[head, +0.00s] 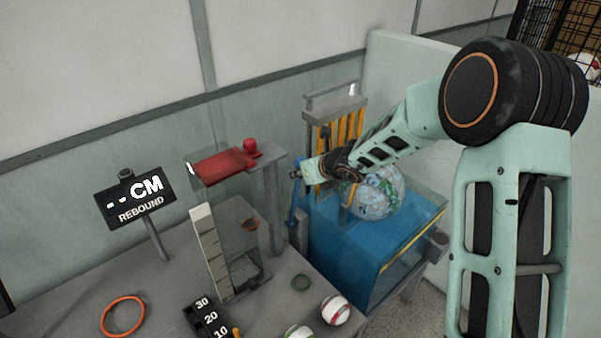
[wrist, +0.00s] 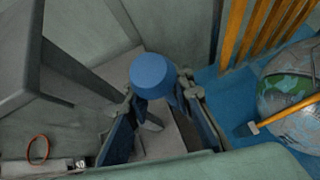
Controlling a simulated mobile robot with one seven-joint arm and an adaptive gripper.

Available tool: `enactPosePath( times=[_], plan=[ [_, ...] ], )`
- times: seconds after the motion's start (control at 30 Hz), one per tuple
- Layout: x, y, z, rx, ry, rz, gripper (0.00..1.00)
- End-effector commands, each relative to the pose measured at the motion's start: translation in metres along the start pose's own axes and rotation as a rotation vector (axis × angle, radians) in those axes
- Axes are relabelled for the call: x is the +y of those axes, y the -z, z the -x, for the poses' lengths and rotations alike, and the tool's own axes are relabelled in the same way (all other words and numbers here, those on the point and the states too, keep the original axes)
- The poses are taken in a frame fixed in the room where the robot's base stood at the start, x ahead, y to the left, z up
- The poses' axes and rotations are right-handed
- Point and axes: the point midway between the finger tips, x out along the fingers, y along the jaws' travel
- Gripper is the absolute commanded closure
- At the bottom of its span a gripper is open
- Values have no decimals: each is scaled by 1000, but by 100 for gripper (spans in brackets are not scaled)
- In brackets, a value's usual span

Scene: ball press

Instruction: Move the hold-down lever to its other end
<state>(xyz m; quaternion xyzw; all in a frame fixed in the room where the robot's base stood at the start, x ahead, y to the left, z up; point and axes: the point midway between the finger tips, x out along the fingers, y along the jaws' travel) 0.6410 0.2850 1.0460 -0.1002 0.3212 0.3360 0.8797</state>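The hold-down lever appears to be the upright blue lever (head: 293,212) on the left side of the blue-based press (head: 345,245). In the wrist view its round blue knob (wrist: 152,76) stands between the fingers of my gripper (wrist: 157,92). In the head view my gripper (head: 303,172) is at the lever's top end. The fingers are spread, one on each side of the knob. The left fingertip lies close to the knob, and a small gap shows at the right one. Contact is not clear. The lower lever is partly hidden in the wrist view.
A globe-patterned ball (head: 378,192) sits on the press, near yellow slats (head: 350,128). A grey stand with a red pad (head: 222,165) is left of the lever. The table (head: 85,290) holds an orange ring (head: 123,317), a rebound sign (head: 137,198) and striped balls (head: 335,310).

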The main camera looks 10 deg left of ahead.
Motion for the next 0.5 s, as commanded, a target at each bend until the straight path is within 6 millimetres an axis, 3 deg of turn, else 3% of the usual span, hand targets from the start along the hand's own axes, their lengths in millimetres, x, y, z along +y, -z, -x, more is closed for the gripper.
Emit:
enactPosePath(
  times=[0.5],
  plan=[
    [0,0,5,1,1,1,70]
  ],
)
